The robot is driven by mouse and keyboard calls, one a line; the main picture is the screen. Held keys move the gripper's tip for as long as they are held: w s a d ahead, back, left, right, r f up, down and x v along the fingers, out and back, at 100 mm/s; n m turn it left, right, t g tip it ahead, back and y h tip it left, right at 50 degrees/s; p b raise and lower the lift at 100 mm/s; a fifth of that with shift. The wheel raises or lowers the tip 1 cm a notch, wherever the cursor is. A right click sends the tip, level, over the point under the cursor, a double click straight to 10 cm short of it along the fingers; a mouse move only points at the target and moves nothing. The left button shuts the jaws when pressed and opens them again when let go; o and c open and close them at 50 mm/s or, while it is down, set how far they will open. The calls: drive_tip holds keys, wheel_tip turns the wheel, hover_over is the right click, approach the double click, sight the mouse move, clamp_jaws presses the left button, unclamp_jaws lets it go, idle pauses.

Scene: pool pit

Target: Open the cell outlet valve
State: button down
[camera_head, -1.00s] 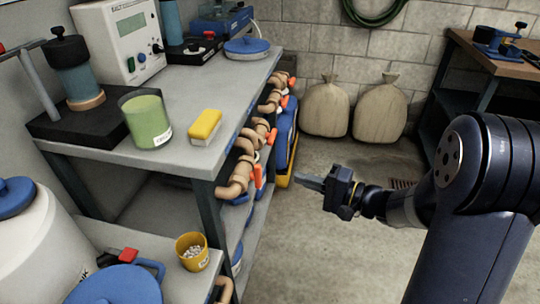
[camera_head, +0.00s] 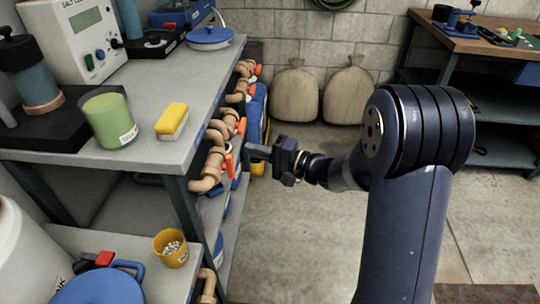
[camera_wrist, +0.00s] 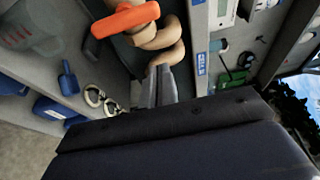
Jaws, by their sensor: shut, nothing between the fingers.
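Tan pipes (camera_head: 213,165) with several orange valve handles run along the side of the grey bench. The nearest orange handle (camera_head: 229,165) is just left of my gripper (camera_head: 251,153); another orange handle (camera_head: 241,126) is farther back. I cannot read which one is the cell outlet valve. My gripper is shut and empty, its fingers pointing left toward the pipes. In the wrist view, my gripper (camera_wrist: 166,84) has its fingertips close to a tan pipe (camera_wrist: 160,38), and an orange handle (camera_wrist: 124,19) lies beyond, up and left. I cannot tell whether the fingers touch the pipe.
The bench top (camera_head: 190,95) holds a green cup (camera_head: 109,119), a yellow sponge (camera_head: 172,120) and a salt cell control box (camera_head: 82,37). A lower shelf is under it. Two sacks (camera_head: 296,92) stand by the back wall. The floor right of the bench is clear.

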sight(228, 167)
drive_tip(key=shift+s+a, duration=1.4)
drive_tip(key=shift+a, duration=0.25)
drive_tip(key=shift+f+b, duration=0.15)
drive_tip(key=shift+b, duration=0.75)
drive_tip(key=shift+n, duration=0.3)
drive_tip(key=shift+b, duration=0.35)
